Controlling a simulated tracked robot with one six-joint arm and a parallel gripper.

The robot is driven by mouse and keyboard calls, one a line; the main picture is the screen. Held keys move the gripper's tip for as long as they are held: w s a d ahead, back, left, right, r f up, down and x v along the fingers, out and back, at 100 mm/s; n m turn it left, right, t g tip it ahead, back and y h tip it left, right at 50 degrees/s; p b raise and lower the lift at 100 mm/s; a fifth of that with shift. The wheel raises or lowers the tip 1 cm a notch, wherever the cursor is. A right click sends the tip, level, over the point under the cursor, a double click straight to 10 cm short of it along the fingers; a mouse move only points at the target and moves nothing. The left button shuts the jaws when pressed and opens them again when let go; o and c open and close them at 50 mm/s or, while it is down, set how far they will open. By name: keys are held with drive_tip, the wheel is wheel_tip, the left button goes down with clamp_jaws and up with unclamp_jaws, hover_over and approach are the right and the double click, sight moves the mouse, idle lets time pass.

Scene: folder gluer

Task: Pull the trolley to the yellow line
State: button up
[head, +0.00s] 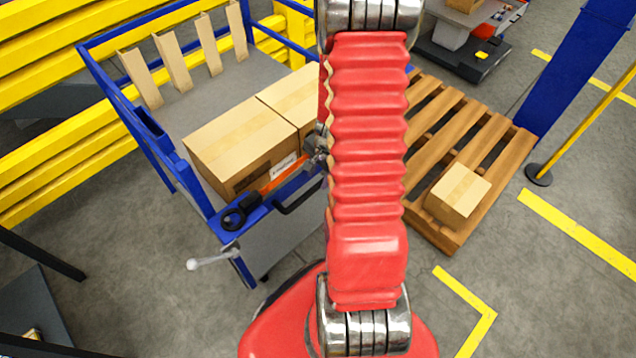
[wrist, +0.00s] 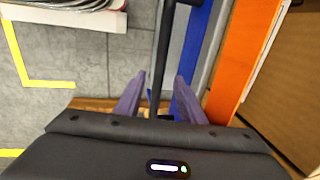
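The trolley (head: 203,190) has a blue frame and a grey deck and carries cardboard cartons. A black bar handle (head: 298,197) is on its near side, partly hidden by my arm in the head view. In the wrist view the handle (wrist: 164,50) runs between the two purple fingers of my gripper (wrist: 160,78). The fingers are apart, with a visible gap on each side of the bar. In the head view my arm hides the gripper. A yellow floor line (head: 465,295) forms a corner at the lower right; a yellow corner line (wrist: 22,70) also shows in the wrist view.
A wooden pallet (head: 480,125) with a small carton (head: 459,195) stands right of the trolley. A blue post (head: 570,70) and a yellow pole (head: 590,120) stand at the right. Yellow rails (head: 60,130) line the left. Grey floor in front is open.

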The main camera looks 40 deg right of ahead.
sight(316, 186)
drive_tip(key=shift+w+f, duration=0.2)
drive_tip(key=shift+f, duration=0.7)
drive_tip(key=shift+w+f, duration=0.15)
drive_tip(key=shift+f, duration=0.8)
drive_tip(key=shift+w+f, duration=0.2)
drive_tip(key=shift+f, duration=0.7)
clamp_jaws()
drive_tip(key=shift+d, duration=0.15)
